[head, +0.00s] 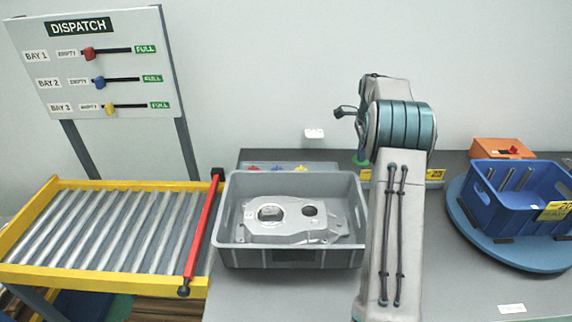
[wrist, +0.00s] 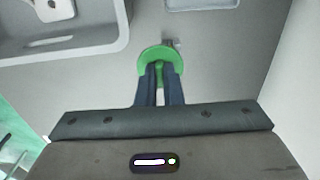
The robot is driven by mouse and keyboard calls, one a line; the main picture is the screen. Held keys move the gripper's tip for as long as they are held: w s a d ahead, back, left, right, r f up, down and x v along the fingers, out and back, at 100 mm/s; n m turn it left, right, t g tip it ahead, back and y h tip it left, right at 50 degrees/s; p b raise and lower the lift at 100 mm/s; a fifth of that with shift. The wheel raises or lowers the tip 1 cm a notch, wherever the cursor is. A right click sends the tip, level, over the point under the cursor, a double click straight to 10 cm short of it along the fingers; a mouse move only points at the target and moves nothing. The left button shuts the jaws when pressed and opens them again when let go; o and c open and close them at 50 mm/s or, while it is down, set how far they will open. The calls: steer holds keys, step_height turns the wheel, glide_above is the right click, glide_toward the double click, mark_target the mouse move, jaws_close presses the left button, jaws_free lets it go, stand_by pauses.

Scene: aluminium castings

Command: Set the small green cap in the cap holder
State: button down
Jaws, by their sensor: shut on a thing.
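A round green cap (wrist: 160,52) is in the middle of the wrist view. My gripper (wrist: 159,74) is shut on its narrow raised middle part, with the round rim showing beyond the fingertips. A small grey piece shows just past the cap's far edge; I cannot tell what it belongs to. I cannot make out the cap holder for certain.
A grey bin (head: 290,258) with an aluminium casting (head: 290,222) stands left of my arm; its corner shows in the wrist view (wrist: 112,42). A blue crate (head: 510,206) on a round blue turntable (head: 480,236) and an orange box (head: 497,150) are at right. A roller conveyor (head: 100,282) is far left.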

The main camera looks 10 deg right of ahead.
steer(key=w+a+f+p, duration=0.1)
steer(key=w+a+f, duration=0.1)
steer(key=w, duration=0.1)
steer(key=w+a+f+p, duration=0.1)
steer(key=w+a+f, duration=0.1)
steer(key=w+a, duration=0.1)
steer(key=w+a+f+p, duration=0.1)
steer(key=w+a+f, duration=0.2)
steer(key=shift+p, duration=0.3)
steer(key=shift+f+p, duration=0.5)
steer(key=shift+f, duration=1.6)
steer(key=c, duration=1.6)
jaws_free()
